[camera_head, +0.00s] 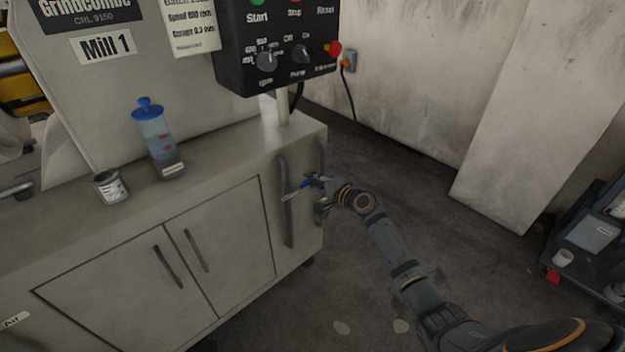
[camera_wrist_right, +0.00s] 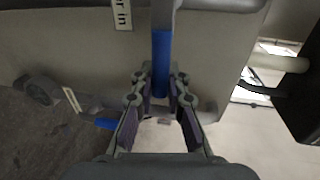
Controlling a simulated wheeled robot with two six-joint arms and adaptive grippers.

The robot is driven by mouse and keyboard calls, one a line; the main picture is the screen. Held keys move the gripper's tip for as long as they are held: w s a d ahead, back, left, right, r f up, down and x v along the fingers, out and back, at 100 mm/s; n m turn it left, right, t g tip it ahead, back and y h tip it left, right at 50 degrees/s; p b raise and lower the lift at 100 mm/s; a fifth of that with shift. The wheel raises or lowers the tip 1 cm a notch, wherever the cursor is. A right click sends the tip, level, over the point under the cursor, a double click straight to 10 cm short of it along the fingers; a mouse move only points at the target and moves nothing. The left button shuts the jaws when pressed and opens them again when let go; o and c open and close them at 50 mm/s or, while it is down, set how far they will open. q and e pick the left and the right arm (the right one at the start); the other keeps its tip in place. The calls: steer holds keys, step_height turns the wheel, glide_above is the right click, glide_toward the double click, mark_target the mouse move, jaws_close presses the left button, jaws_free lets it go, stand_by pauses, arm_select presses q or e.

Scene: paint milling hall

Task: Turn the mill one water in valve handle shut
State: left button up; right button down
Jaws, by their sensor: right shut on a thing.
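The mill one water in valve handle has a blue grip (camera_wrist_right: 161,55), which runs up and down in the right wrist view. Its lower end lies between the fingers of my right gripper (camera_wrist_right: 161,82), and the gripper is shut on it. A partly cut off label reading "er in" (camera_wrist_right: 122,14) is beside it. In the head view, my right gripper (camera_head: 322,188) is at the pipes on the right end of the Mill 1 cabinet (camera_head: 225,190), with blue (camera_head: 306,184) showing at its tips. My left gripper is out of view.
A second blue handle (camera_wrist_right: 106,123) and another label (camera_wrist_right: 71,100) show lower left in the wrist view. A vertical pipe (camera_head: 287,215) stands close beside the gripper. The control box (camera_head: 278,65) is above.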

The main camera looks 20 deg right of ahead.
steer(key=shift+s+f, duration=0.1)
steer(key=shift+f, duration=0.25)
steer(key=c, duration=1.5)
jaws_free()
steer(key=shift+c, duration=0.2)
steer(key=shift+o, duration=1)
steer(key=shift+r, duration=0.15)
steer(key=v, duration=1.2)
